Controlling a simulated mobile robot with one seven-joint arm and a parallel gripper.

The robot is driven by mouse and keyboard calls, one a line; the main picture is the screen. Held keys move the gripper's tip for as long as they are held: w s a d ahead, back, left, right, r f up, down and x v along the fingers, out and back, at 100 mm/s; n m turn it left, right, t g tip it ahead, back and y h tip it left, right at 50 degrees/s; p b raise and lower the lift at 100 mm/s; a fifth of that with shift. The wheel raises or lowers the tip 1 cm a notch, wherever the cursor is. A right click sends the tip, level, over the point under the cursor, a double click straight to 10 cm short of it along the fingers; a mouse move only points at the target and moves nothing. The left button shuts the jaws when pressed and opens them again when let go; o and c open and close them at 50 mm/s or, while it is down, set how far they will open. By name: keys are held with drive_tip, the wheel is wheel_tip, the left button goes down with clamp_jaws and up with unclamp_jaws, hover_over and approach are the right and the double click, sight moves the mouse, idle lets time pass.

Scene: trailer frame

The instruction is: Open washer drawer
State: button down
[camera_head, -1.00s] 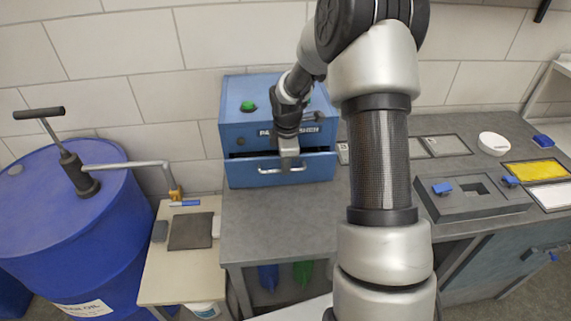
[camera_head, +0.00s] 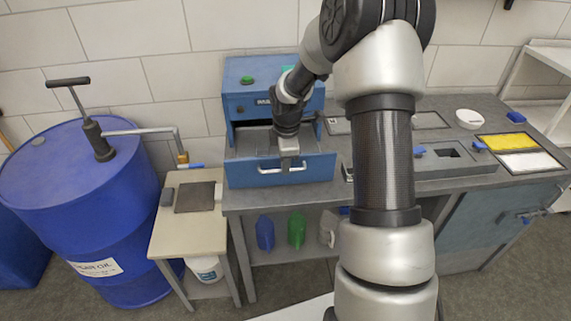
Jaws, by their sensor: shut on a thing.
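The washer is a blue box (camera_head: 246,75) with a green button on top, standing on the grey bench against the wall. Its blue drawer (camera_head: 245,174) is pulled well out toward me, and the grey inside shows behind the front panel. A silver bar handle (camera_head: 268,168) is on the drawer front. My gripper (camera_head: 288,165) points down at the handle and is shut on it, right of its middle. The fingertips partly cover the handle, and my arm hides the washer's right part.
A blue oil drum (camera_head: 75,180) with a hand pump stands at the left. A small beige table (camera_head: 185,235) is between it and the bench. Coloured bottles (camera_head: 265,232) stand on the shelf below. Trays and a white bowl (camera_head: 470,118) are on the right bench.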

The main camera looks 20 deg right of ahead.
idle(0.3)
drive_tip(key=c, duration=2.1)
unclamp_jaws()
drive_tip(key=shift+r, duration=0.1)
drive_tip(key=s+r, duration=0.1)
drive_tip(key=r, duration=0.4)
drive_tip(key=s+r, duration=0.1)
drive_tip(key=r, duration=0.5)
drive_tip(key=s+r, duration=0.1)
drive_tip(key=r, duration=0.5)
drive_tip(key=shift+s+a, duration=0.1)
drive_tip(key=shift+a, duration=0.2)
drive_tip(key=s+a+r+m+t, duration=0.1)
drive_tip(key=s+a+r+m, duration=0.1)
drive_tip(key=s+m, duration=0.3)
drive_tip(key=s+a+r+m+t, duration=0.1)
drive_tip(key=s+m, duration=0.4)
drive_tip(key=s, duration=0.7)
drive_tip(key=s+a+r+m+t, duration=0.1)
drive_tip(key=s+a+r+m, duration=0.2)
drive_tip(key=s, duration=0.6)
drive_tip(key=shift+s+a+r+m, duration=0.1)
drive_tip(key=shift+a+r+m, duration=0.05)
drive_tip(key=shift+r+m, duration=0.5)
drive_tip(key=shift+s+a+r+m, duration=0.15)
drive_tip(key=shift+r+m, duration=0.35)
drive_tip(key=shift+m, duration=0.25)
